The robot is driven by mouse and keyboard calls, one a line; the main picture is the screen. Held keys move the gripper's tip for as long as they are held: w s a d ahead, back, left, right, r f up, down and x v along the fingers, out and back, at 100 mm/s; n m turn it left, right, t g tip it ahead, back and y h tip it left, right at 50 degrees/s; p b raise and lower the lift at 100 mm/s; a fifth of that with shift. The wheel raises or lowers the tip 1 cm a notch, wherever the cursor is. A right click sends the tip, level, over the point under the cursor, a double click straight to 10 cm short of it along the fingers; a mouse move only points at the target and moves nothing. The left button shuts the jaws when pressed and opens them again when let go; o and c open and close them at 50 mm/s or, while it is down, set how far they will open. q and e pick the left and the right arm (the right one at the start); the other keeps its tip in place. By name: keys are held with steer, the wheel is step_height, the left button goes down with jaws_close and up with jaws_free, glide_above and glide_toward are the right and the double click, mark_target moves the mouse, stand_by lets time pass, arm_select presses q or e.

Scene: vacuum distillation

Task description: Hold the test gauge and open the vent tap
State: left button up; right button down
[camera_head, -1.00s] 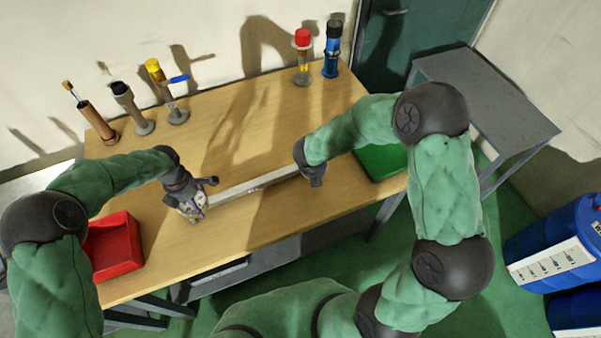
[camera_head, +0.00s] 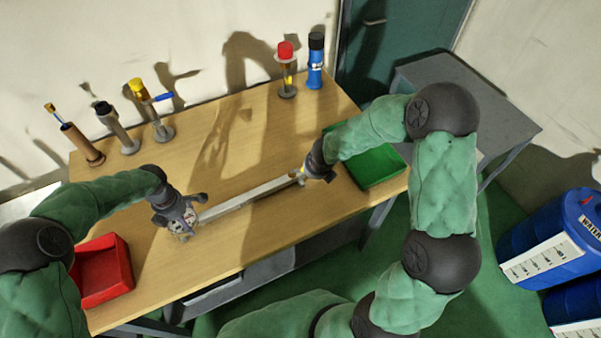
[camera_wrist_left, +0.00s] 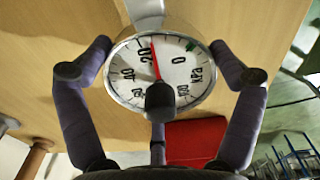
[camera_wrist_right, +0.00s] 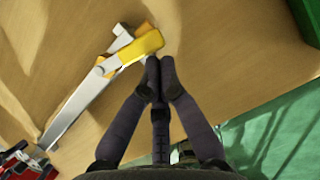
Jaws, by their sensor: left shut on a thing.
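The test gauge (camera_wrist_left: 160,72) fills the middle of the left wrist view, a round white kPa dial with a red needle near the 20 mark. My left gripper (camera_head: 180,215) is shut around its body at the left end of a grey bar (camera_head: 245,198). A dark round part hides the lower dial. The yellow vent tap handle (camera_wrist_right: 140,48) is at the bar's other end, angled to the bar. My right gripper (camera_wrist_right: 158,65) has its fingertips together beside the handle's outer end. Whether they touch it I cannot tell. The handle also shows in the head view (camera_head: 298,176).
A red tray (camera_head: 102,270) is at the table's left and a green tray (camera_head: 378,168) at its right. Several upright tools, one a yellow-capped piece with a blue lever (camera_head: 150,108), stand along the back. Blue drums (camera_head: 550,240) stand right of the table. The table's middle back is clear.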

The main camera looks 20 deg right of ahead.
steer(key=shift+a, duration=0.15)
steer(key=shift+w+a, duration=0.3)
steer(key=shift+a, duration=0.25)
steer(key=shift+s+a, duration=0.15)
steer(key=shift+s, duration=1.85)
steer(key=v, duration=1)
